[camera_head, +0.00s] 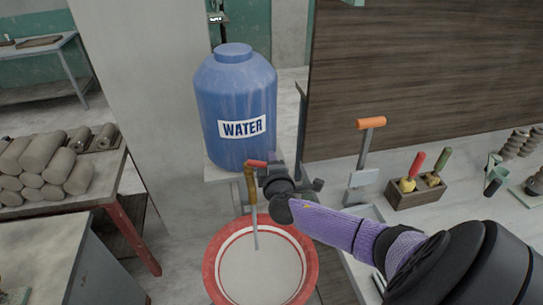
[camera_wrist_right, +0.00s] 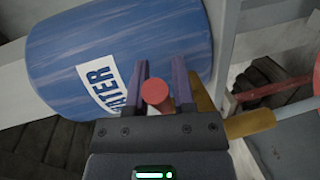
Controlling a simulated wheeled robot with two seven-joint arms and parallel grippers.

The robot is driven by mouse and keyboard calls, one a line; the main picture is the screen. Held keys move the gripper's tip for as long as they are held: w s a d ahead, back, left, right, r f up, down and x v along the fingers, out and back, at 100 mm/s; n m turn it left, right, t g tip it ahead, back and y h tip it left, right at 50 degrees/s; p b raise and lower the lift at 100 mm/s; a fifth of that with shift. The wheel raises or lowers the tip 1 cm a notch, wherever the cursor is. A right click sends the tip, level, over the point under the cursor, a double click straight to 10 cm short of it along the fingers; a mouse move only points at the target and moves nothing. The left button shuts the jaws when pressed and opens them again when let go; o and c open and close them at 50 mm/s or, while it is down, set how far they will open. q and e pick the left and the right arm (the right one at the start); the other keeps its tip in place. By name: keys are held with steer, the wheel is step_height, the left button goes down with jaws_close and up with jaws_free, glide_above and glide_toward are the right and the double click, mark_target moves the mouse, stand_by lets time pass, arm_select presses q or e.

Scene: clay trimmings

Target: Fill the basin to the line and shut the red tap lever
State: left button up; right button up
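The red tap lever (camera_head: 257,163) sits on the brass tap (camera_head: 251,183) of the blue water barrel (camera_head: 236,105). A thin stream (camera_head: 255,228) runs from the tap into the red-rimmed basin (camera_head: 212,265). A red line circles the basin's pale inside; the water level against it is hard to tell. My right gripper (camera_head: 268,178) is at the lever. My left gripper is out of view.
A worktable on the right holds a wooden tool block (camera_head: 415,194) and an orange-handled scraper (camera_head: 364,165). Stacked clay rolls (camera_head: 42,152) lie on a table at the left. The barrel stands on a pale stand beside a pillar.

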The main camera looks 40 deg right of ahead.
steer(key=o, duration=0.3)
steer(key=p+v, duration=0.1)
steer(key=v, duration=0.9)
steer(key=shift+p, duration=0.3)
